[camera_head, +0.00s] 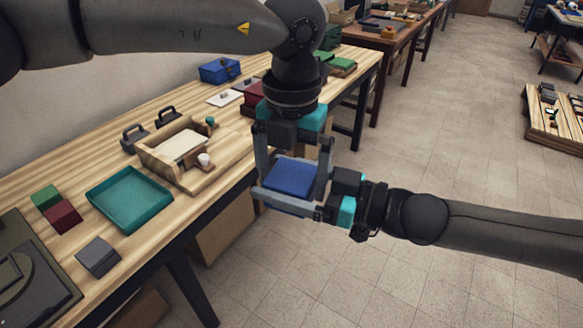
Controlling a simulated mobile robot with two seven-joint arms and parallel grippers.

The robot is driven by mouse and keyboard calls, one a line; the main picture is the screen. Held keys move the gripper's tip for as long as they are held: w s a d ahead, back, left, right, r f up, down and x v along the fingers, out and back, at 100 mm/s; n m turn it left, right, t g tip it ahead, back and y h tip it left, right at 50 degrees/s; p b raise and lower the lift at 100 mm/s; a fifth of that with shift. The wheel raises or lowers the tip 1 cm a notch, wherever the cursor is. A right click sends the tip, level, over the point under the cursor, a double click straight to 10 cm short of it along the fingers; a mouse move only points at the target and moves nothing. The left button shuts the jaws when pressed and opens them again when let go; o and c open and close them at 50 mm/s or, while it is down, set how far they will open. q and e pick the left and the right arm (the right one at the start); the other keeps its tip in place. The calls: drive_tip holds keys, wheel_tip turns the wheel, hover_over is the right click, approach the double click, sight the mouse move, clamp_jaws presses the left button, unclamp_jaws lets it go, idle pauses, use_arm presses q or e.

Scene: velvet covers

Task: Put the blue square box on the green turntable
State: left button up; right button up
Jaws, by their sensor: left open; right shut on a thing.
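The blue square box (294,177) is held in the air off the front edge of the workbench. My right gripper (290,197) comes in from the right and is shut on the box. My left gripper (292,168) points down from above, open, with one finger on each side of the box. I cannot tell whether its fingers touch the box. I cannot surely pick out a green turntable; a dark grey-green piece with a rounded part (22,281) lies at the bench's near left end, cut off by the frame.
On the wooden workbench (100,170) are a teal tray (130,199), a wooden holder (180,153), green (46,197) and dark red (63,216) blocks, a grey block (98,257) and a blue case (219,70).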

use_arm(q)
drive_tip(key=c, duration=1.2)
drive_tip(key=shift+c, duration=1)
use_arm(e)
drive_tip(key=o, duration=1.2)
drive_tip(key=shift+o, duration=0.2)
